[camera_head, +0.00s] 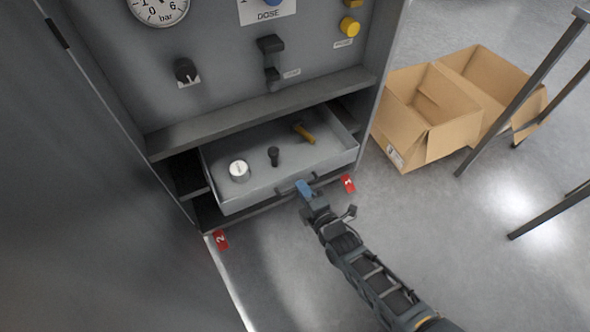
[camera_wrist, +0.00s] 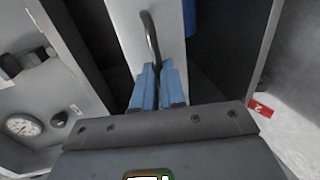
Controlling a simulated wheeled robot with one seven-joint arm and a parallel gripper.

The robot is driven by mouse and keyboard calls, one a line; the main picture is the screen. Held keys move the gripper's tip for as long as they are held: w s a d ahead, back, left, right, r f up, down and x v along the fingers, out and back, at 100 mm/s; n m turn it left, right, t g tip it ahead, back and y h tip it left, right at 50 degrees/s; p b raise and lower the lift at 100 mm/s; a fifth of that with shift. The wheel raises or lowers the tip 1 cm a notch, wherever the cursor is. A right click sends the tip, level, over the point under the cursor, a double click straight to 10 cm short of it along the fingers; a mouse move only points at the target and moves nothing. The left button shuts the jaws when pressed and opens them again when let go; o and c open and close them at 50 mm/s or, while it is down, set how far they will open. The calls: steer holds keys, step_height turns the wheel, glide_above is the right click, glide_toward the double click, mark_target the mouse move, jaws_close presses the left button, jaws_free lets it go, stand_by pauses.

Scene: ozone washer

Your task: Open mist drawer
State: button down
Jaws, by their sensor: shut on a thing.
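The drawer (camera_head: 216,172) is a grey tray pulled partly out of the lower part of the grey cabinet. Inside it are a white round dial-like piece (camera_head: 239,169), a small black knob-like piece (camera_head: 273,155) and a yellow piece (camera_head: 303,133). My gripper (camera_head: 303,188) is at the drawer's front. In the wrist view, its blue fingers (camera_wrist: 159,84) are shut on the dark curved drawer handle (camera_wrist: 150,32), on the pale drawer front (camera_wrist: 122,20). The fingers hide part of the handle.
The cabinet panel above carries a gauge (camera_head: 158,8), a black knob (camera_head: 186,71) and a black lever (camera_head: 270,46). Red tags (camera_head: 348,183) mark the base. Open cardboard boxes (camera_head: 425,108) and a metal frame (camera_head: 520,98) stand right. Floor before the drawer is clear besides my arm.

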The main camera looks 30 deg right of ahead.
steer(key=f+p+v, duration=0.1)
steer(key=p+v, duration=0.1)
steer(key=v, duration=0.4)
steer(key=shift+s+f, duration=0.15)
steer(key=shift+s, duration=0.2)
steer(key=c, duration=1.2)
jaws_free()
steer(key=shift+w, duration=0.1)
steer(key=shift+p, duration=0.3)
steer(key=p+v, duration=0.1)
steer(key=v, duration=0.7)
steer(key=shift+p, duration=0.35)
